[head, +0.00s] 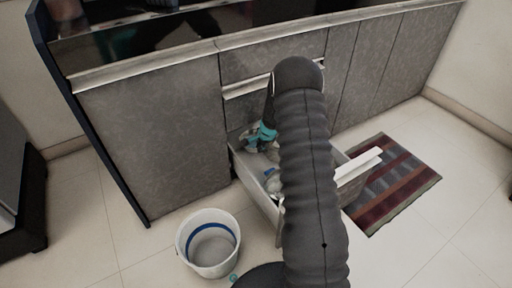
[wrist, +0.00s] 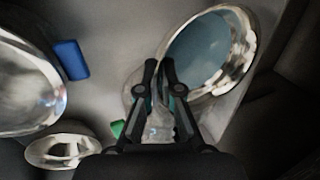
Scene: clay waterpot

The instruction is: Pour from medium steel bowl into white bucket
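In the wrist view, a steel bowl (wrist: 240,48) with a bluish inside lies at the upper right; from its size between the others it looks like the medium steel bowl. My gripper (wrist: 160,68) has its fingers close together at this bowl's left rim, one on each side, and looks shut on the rim. In the head view my arm hides the bowl and much of the drawer; teal parts of my gripper (head: 262,135) show beside the arm. The white bucket (head: 191,257) stands upright on the floor at the lower left, with a blue band inside.
The open drawer (head: 252,183) of the grey cabinet holds a larger steel bowl (wrist: 28,85), a small one (wrist: 62,150), a blue piece (wrist: 70,60) and a green piece (wrist: 118,128). A striped rug (head: 405,185) lies right. Floor around the bucket is mostly clear.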

